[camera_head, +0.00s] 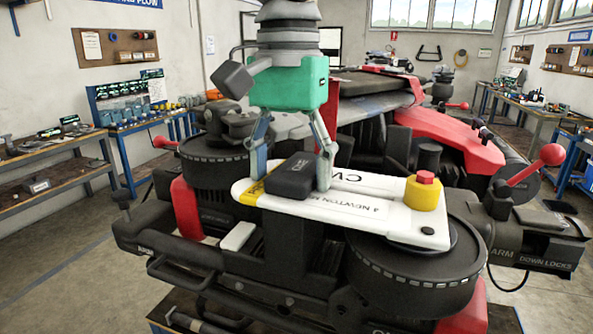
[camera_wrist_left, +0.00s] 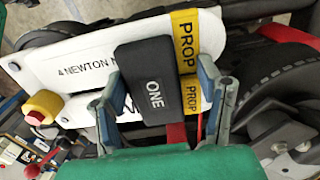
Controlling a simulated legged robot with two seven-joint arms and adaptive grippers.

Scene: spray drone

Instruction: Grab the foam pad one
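The foam pad one is a black rectangular block (camera_head: 293,178) lying on a white board (camera_head: 352,207). In the left wrist view the pad (camera_wrist_left: 151,72) shows the word ONE on its top. My left gripper (camera_head: 290,168), with a green body and blue-grey fingers, is above the board with its fingers apart, one on each side of the pad. In the left wrist view the gripper (camera_wrist_left: 152,85) shows gaps between both fingers and the pad, so it is open and empty. My right gripper is in neither view.
A yellow and red emergency button (camera_head: 425,191) stands at the board's right end. A yellow PROP band (camera_wrist_left: 187,62) crosses the board beside the pad. Black round housings (camera_head: 414,270) and red-knobbed levers (camera_head: 540,165) surround the board. Workbenches (camera_head: 60,165) line the walls.

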